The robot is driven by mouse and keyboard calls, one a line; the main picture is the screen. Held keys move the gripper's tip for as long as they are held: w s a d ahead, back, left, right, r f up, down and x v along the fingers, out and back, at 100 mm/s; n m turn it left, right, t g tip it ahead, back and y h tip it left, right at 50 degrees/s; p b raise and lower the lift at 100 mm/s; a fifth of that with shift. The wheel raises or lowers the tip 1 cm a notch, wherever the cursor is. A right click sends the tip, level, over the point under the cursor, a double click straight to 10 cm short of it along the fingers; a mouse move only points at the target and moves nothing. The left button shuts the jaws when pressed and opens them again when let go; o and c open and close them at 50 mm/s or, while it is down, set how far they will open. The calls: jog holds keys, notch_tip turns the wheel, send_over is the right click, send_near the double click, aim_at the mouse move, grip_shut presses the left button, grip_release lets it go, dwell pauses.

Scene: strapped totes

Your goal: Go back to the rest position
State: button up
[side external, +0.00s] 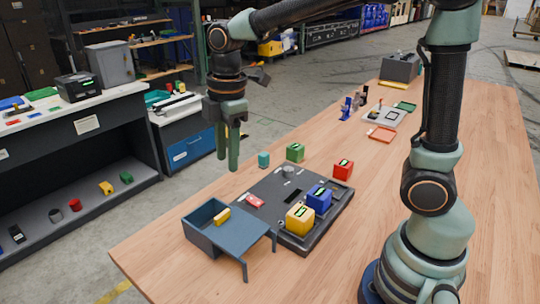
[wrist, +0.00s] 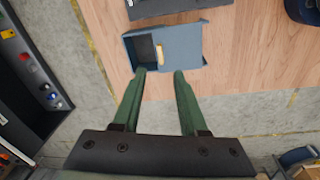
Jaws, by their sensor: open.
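My gripper (side external: 228,160) hangs in the air above the left edge of the wooden table (side external: 160,245), fingers pointing down. In the wrist view my gripper (wrist: 160,74) has its two green fingers apart, with nothing between them. A blue-grey open box (side external: 205,240) with a flat flap stands on the table below and in front of the gripper. A small yellow piece (side external: 222,214) lies at the box; it also shows in the wrist view (wrist: 158,52), beyond the fingertips.
A dark tray (side external: 262,215) holds a yellow block (side external: 299,219), a blue block (side external: 319,199) and a small red piece (side external: 256,201). A green block (side external: 295,152), a teal block (side external: 263,160) and a red block (side external: 343,170) stand around it. Shelving (side external: 85,185) stands left across a floor gap.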

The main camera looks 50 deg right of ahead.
jog(key=s+d+r+m+t, duration=0.2)
jog(key=s+d+m+t, duration=0.2)
jog(key=m, duration=1.1)
jog(key=s+d, duration=0.3)
jog(key=s, duration=0.2)
jog(key=shift+s+d+r+t, duration=0.15)
jog(key=shift+d+r+t, duration=0.15)
jog(key=shift+r, duration=0.05)
